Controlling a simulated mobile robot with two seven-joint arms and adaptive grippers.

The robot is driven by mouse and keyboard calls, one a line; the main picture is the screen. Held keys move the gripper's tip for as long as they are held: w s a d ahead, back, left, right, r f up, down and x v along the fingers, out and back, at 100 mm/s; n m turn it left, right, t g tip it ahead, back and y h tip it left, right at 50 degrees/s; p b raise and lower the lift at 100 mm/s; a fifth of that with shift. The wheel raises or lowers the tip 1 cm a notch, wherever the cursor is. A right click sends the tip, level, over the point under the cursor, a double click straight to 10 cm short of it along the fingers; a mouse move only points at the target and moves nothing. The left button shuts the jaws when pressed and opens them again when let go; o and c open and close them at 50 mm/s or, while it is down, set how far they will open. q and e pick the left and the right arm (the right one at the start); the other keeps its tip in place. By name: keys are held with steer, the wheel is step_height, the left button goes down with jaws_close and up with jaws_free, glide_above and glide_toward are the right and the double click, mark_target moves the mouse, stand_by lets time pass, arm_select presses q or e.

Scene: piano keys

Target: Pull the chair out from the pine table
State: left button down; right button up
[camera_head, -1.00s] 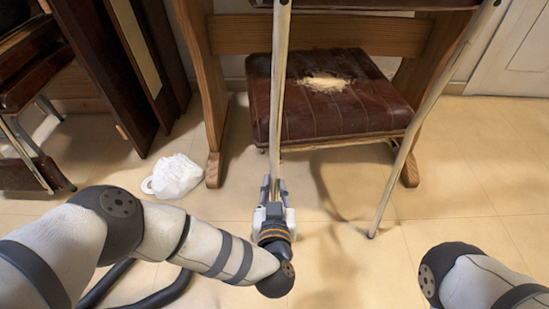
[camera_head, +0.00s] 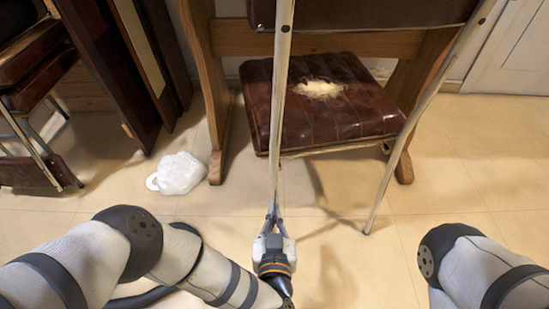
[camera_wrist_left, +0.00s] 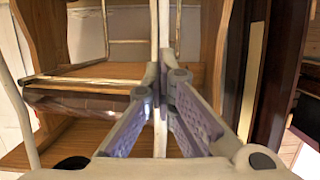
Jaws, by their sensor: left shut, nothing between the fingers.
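The chair has a dark brown, ribbed seat (camera_head: 352,112) with a torn pale patch, a brown backrest (camera_head: 370,14) at the top edge and thin pale metal legs. It stands at the pine table, whose wooden side leg (camera_head: 213,100) shows at the left. My left gripper (camera_head: 273,216) is shut at the lower end of the chair's near left leg (camera_head: 280,100), with nothing between the fingers. In the left wrist view, its closed fingertips (camera_wrist_left: 167,75) overlap that upright leg; contact is unclear. My right gripper is out of view.
A white bag-like object (camera_head: 180,173) lies on the floor left of the chair. Another dark chair (camera_head: 30,95) and dark wooden panels (camera_head: 105,70) stand at the left. The tiled floor at the right (camera_head: 460,180) is clear.

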arm_select(q)
steer(key=shift+f+p+v, duration=0.2)
steer(key=shift+p+v, duration=0.1)
steer(key=shift+v, duration=0.55)
steer(key=shift+f+p+v, duration=0.2)
steer(key=shift+p+v, duration=0.15)
steer(key=shift+v, duration=0.55)
steer(key=shift+f+p+v, duration=0.25)
steer(key=shift+p+v, duration=0.05)
steer(key=shift+v, duration=0.55)
steer(key=c, duration=1.2)
jaws_free()
steer(key=shift+s, duration=0.15)
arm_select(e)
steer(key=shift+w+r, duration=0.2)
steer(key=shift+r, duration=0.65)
arm_select(q)
steer(key=shift+s, duration=0.1)
